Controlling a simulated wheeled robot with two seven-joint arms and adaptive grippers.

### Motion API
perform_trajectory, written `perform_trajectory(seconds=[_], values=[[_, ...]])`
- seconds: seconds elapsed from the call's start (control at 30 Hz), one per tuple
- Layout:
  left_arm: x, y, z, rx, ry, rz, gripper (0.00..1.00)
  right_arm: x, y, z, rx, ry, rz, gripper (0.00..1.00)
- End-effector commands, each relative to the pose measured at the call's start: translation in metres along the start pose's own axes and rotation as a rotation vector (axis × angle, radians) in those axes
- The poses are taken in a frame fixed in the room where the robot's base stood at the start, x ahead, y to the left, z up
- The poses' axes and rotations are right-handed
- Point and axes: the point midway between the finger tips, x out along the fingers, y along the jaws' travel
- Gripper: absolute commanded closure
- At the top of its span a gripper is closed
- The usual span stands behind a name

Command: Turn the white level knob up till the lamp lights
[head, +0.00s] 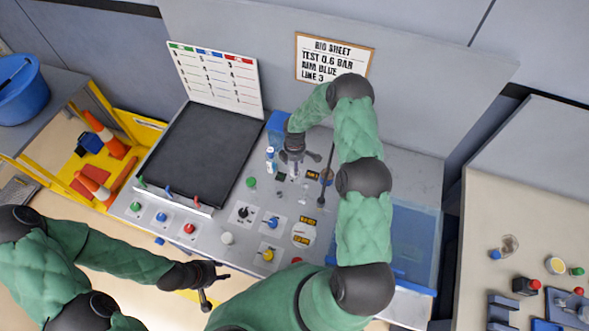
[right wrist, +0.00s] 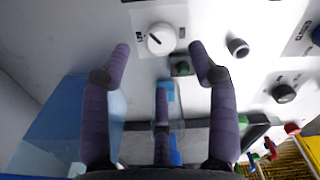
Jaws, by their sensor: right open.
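The white level knob (right wrist: 161,39) shows in the right wrist view on a white plate, with a dark pointer line tilted up-left. My right gripper (right wrist: 159,47) is open. Its two outer fingertips stand left and right of the knob, with visible gaps; its third finger is below. A small dark green square (right wrist: 182,68), possibly the lamp, sits just below right of the knob and looks unlit. In the head view my right gripper (head: 298,165) hangs over the back of the panel and I cannot make out the knob. My left gripper (head: 216,286) is open and empty near the front edge.
A clear bottle with blue (head: 270,158) stands left of my right gripper. Coloured knobs, including a blue one (head: 271,222), dot the panel (head: 215,225). A black mat (head: 205,150) lies left, a blue translucent bin (head: 412,235) right.

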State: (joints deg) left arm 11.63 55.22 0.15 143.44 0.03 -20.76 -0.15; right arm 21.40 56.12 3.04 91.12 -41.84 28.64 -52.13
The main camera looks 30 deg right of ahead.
Motion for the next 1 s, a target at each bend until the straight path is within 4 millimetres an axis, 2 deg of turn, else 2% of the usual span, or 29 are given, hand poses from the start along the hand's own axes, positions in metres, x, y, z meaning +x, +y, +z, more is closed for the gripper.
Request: perform_trajectory(seconds=[0.2, 0.4, 0.83, 0.87, 1.0], values=[[-0.006, 0.002, 0.000, 0.000, 0.001, 0.000, 0.60, 0.033, -0.001, 0.000, 0.001, 0.001, -0.002, 0.40], [-0.008, 0.003, 0.000, 0.000, 0.001, 0.000, 0.60, 0.052, -0.001, 0.000, 0.002, 0.000, -0.001, 0.40], [-0.009, 0.003, 0.000, 0.000, 0.000, 0.000, 0.60, 0.059, 0.000, 0.000, 0.001, 0.001, 0.000, 0.40], [-0.009, 0.003, 0.000, 0.000, 0.000, 0.000, 0.60, 0.059, 0.000, 0.000, 0.001, 0.001, 0.000, 0.46], [-0.009, 0.003, 0.000, 0.000, 0.000, 0.000, 0.60, 0.059, 0.000, 0.000, 0.001, 0.001, 0.000, 0.85]])
